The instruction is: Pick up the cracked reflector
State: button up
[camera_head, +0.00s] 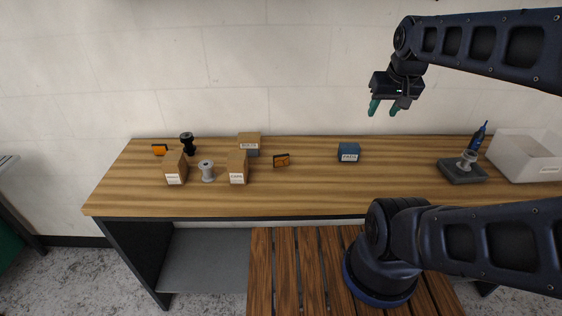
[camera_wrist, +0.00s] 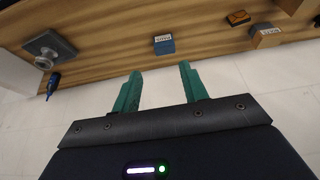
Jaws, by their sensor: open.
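Two orange reflectors lie on the workbench (camera_head: 310,195). One reflector (camera_head: 281,160) is near the middle, right of the cardboard boxes, and has dark edges; one orange reflector also shows in the wrist view (camera_wrist: 238,18). The other reflector (camera_head: 159,149) is at the back left, partly hidden behind a box. I cannot make out for sure which one is cracked. My gripper (camera_head: 384,107) is open and empty, high above the back of the bench and right of both reflectors. Its green fingers also show in the wrist view (camera_wrist: 160,70).
Cardboard boxes (camera_head: 237,168), a black spool (camera_head: 187,143) and a grey spool (camera_head: 206,171) crowd the left. A blue box (camera_head: 348,152) stands below my gripper. A grey block with a metal part (camera_head: 462,171), a blue bottle (camera_head: 478,136) and a white bin (camera_head: 527,154) are right. The centre-right is clear.

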jog(key=shift+w+a, duration=0.1)
jog(key=shift+c, duration=0.2)
jog(key=n+g, duration=0.5)
jog(key=n, duration=1.5)
send_over(283, 155)
notch_tip(283, 155, down, 18)
jog(key=shift+a+f, duration=0.1)
jog(key=shift+f, duration=5.1)
grip_shut()
